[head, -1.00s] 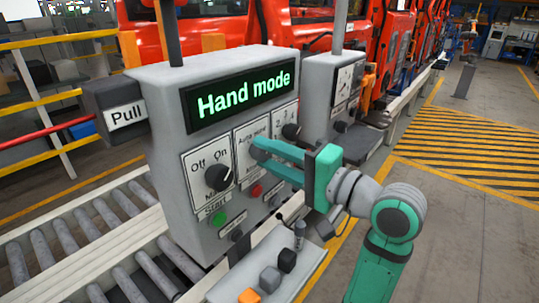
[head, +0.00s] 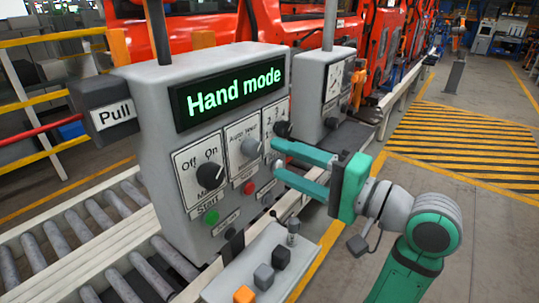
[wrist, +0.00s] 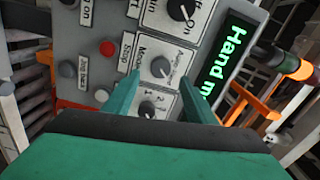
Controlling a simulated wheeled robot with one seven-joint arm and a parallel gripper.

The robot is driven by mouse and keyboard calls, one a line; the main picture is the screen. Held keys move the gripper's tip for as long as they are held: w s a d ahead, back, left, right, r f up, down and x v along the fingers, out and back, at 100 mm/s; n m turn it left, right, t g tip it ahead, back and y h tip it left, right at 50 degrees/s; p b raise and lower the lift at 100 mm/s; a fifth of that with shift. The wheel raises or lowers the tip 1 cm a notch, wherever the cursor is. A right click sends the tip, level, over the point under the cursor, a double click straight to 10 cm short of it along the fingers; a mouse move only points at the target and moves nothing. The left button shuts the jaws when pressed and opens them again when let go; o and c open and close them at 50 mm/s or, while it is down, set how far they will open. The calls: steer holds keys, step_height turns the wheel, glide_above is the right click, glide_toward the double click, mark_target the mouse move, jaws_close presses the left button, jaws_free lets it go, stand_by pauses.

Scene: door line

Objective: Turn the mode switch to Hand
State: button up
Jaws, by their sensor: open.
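The mode switch (head: 250,147) is a grey knob on a white plate marked Auto and Hand, in the middle of the grey control box. It also shows in the wrist view (wrist: 160,67), beyond and between my fingertips. Its pointer is too small to read surely. The display (head: 230,100) above it is lit green and reads "Hand mode". My gripper (head: 275,156) is open and empty, in front of the panel and right of the knob in the head view, apart from it. Its two green fingers also show in the wrist view (wrist: 158,84).
A black Off/On knob (head: 209,175) sits left of the mode switch, and a numbered knob (head: 283,129) sits right. Green (head: 212,217) and red (head: 249,187) buttons are below. Open floor lies right.

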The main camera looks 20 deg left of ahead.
steer(key=v, duration=0.4)
steer(key=shift+s+d, duration=0.2)
steer(key=shift+d, duration=0.05)
steer(key=shift+w+f, duration=0.1)
